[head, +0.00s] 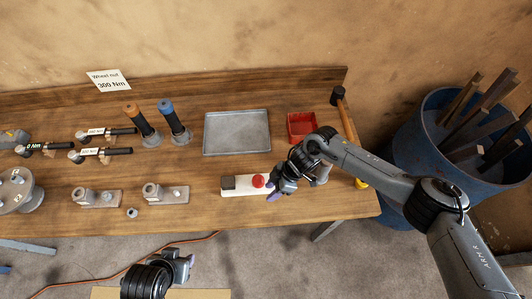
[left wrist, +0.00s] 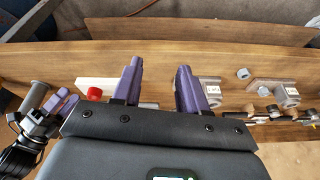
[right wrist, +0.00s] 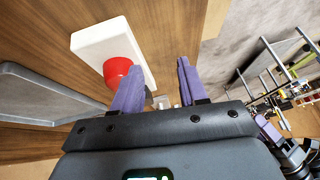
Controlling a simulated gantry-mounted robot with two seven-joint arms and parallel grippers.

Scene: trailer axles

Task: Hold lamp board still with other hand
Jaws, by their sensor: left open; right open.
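The lamp board is a white strip (head: 240,191) with a red round lamp (head: 258,181) and a dark block (head: 228,183), lying near the bench's front edge. My right gripper (head: 277,194) is open beside the board's right end. In the right wrist view the white board (right wrist: 97,40) and red lamp (right wrist: 116,72) lie beyond its left finger (right wrist: 156,90), which overlaps the lamp; contact cannot be told. My left gripper (head: 188,264) is open, away from the board, in front of the bench. In the left wrist view the board (left wrist: 82,86) shows left of its fingers (left wrist: 158,88).
A grey metal tray (head: 237,151) and red bin (head: 302,125) stand behind the board. Metal blocks (head: 165,194), torque wrenches (head: 105,132) and two upright handled tools (head: 167,112) occupy the left. A hammer (head: 345,112) lies at the right end, near a blue barrel (head: 410,150).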

